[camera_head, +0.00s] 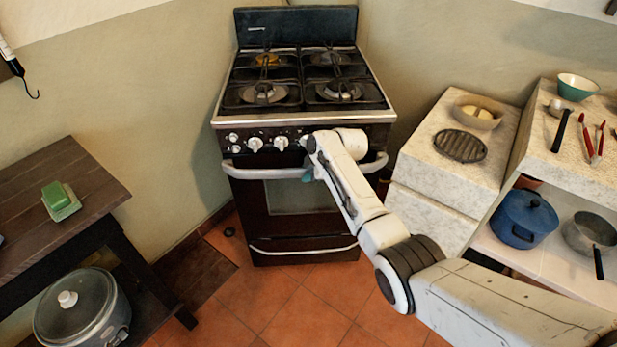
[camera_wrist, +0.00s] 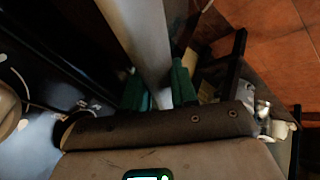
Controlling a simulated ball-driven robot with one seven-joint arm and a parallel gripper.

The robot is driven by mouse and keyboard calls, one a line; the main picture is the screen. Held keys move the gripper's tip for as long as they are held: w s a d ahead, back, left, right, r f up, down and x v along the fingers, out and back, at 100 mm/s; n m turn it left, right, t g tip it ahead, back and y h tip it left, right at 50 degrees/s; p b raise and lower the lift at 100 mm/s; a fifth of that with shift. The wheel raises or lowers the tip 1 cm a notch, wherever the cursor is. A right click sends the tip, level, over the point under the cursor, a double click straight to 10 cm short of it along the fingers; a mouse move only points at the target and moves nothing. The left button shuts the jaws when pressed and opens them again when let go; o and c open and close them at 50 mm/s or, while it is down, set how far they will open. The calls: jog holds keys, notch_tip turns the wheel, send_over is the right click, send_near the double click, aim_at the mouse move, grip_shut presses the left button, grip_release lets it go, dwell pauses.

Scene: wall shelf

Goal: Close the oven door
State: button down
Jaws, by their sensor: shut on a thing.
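The oven (camera_head: 300,120) is a dark stove with burners on top and a glass window in its door (camera_head: 297,198). The door looks upright and shut or nearly shut; I cannot tell whether a small gap is left. A pale bar handle (camera_head: 262,173) runs across the door's top. My gripper (camera_head: 308,173) is at the middle of this handle, partly hidden by my arm. In the wrist view, the green fingers of my gripper (camera_wrist: 160,94) are on both sides of the pale handle bar (camera_wrist: 140,35), shut on it.
A marble counter (camera_head: 447,165) stands right of the oven, with shelves holding a blue pot (camera_head: 523,219) farther right. A dark wooden table (camera_head: 95,190) is at the left, with a lidded pot (camera_head: 78,310) below. The tiled floor (camera_head: 290,305) before the oven is clear.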

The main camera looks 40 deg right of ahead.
jog(key=shift+w+d+r, duration=0.1)
jog(key=shift+w+r, duration=0.05)
jog(key=shift+w, duration=0.1)
jog(key=c, duration=1.1)
grip_release()
jog(key=shift+w+d, duration=0.15)
jog(key=shift+c, duration=0.2)
jog(key=p+v, duration=0.1)
jog(key=v, duration=0.9)
jog(key=shift+s+p, duration=0.35)
jog(key=shift+p, duration=0.05)
